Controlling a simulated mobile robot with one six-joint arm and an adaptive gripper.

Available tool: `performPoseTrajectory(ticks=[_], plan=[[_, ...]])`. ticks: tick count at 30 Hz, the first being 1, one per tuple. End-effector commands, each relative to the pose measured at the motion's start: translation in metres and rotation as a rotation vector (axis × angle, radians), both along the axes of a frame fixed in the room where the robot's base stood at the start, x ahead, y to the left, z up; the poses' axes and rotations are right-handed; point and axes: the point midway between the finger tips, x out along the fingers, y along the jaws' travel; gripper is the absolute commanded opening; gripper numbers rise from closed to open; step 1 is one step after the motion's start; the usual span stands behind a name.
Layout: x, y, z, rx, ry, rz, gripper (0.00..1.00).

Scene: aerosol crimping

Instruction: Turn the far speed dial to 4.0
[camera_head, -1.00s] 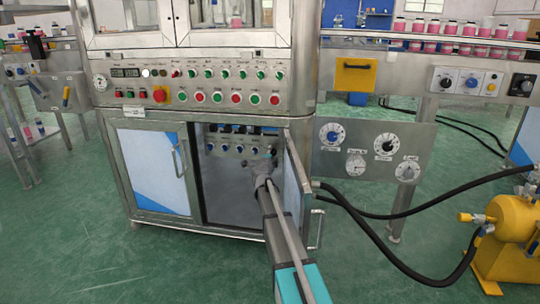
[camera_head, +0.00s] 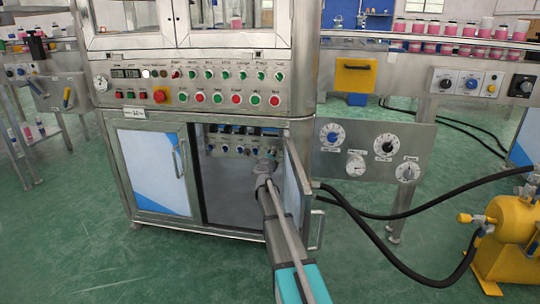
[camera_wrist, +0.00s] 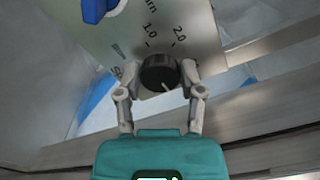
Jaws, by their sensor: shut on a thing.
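A black round dial (camera_wrist: 158,73) sits on a grey panel (camera_wrist: 185,22) in the wrist view. Printed marks 1.0 and 2.0 stand beside it, and a white pointer line shows on its lower right side. Other scale marks and part of a label are hidden or cut off. My gripper (camera_wrist: 161,78) has one finger on each side of the dial and is shut on it. In the head view, my gripper (camera_head: 264,166) reaches into the open cabinet, and the arm end hides the dial there.
A blue knob (camera_wrist: 98,9) is close by at the upper left of the wrist view. The open cabinet door (camera_head: 297,190) stands just right of my arm. Several blue knobs (camera_head: 224,150) line the cabinet's inside panel. Black hoses (camera_head: 375,236) run at the right.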

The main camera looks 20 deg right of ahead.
Motion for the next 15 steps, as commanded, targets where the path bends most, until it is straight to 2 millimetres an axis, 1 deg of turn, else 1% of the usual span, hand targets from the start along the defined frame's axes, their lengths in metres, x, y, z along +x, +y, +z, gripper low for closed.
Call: performPoseTrajectory(ticks=[1, 10, 11, 15], plan=[[0.0029, 0.0023, 0.0000, 0.004, -0.002, 0.008, 0.03], [0.0026, 0.0022, -0.0001, 0.005, -0.002, 0.007, 0.02], [0.0026, 0.0022, -0.0001, 0.005, -0.002, 0.007, 0.56], [0.0017, 0.0016, -0.0001, 0.004, -0.001, 0.005, 0.82]])
